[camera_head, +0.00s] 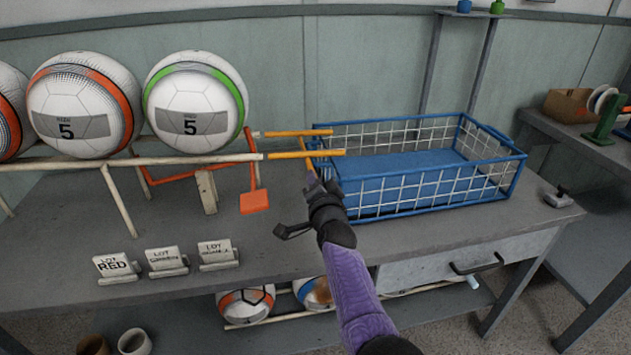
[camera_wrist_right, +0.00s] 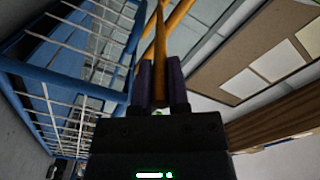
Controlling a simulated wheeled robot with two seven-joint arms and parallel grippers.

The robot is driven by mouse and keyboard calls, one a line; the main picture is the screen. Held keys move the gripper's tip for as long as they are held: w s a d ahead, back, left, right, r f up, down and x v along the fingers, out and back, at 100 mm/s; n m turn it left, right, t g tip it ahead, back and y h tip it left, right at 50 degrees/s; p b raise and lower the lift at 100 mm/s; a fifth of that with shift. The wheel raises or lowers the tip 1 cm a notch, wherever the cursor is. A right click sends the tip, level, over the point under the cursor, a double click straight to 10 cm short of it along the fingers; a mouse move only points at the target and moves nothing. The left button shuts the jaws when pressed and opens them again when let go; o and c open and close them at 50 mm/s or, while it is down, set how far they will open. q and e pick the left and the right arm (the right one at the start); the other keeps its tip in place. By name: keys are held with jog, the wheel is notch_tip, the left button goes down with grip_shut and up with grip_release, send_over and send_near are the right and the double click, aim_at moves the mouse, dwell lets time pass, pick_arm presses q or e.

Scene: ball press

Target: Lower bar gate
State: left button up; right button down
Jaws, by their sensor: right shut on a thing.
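The bar gate is a yellow-orange frame at the right end of the ball rack. Its two yellow bars (camera_head: 312,154) stick out level toward the blue wire basket (camera_head: 432,190). My right gripper (camera_head: 314,184) is just below the near bar, at the basket's left side. In the right wrist view, its purple fingers (camera_wrist_right: 161,85) are closed around a yellow bar (camera_wrist_right: 159,50). The exact contact is small in the head view. My left gripper is not in view.
White balls (camera_head: 84,104) rest on the rack rails (camera_head: 130,161) at left. A red-orange lever with a flat paddle (camera_head: 254,201) hangs beside the gate. Lot signs (camera_head: 116,267) stand on the grey bench (camera_head: 300,245). The bench front is mostly clear.

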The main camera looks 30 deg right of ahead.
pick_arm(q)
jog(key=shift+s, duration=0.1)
pick_arm(e)
jog(key=shift+r, duration=0.1)
jog(key=c, duration=0.7)
grip_release()
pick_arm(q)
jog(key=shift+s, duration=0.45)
pick_arm(e)
jog(key=shift+o, duration=0.4)
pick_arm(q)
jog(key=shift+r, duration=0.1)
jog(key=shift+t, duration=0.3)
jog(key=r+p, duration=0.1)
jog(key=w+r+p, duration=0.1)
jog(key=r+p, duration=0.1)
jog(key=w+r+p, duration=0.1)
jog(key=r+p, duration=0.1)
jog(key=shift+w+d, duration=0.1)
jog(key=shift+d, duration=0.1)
pick_arm(e)
jog(key=v, duration=1)
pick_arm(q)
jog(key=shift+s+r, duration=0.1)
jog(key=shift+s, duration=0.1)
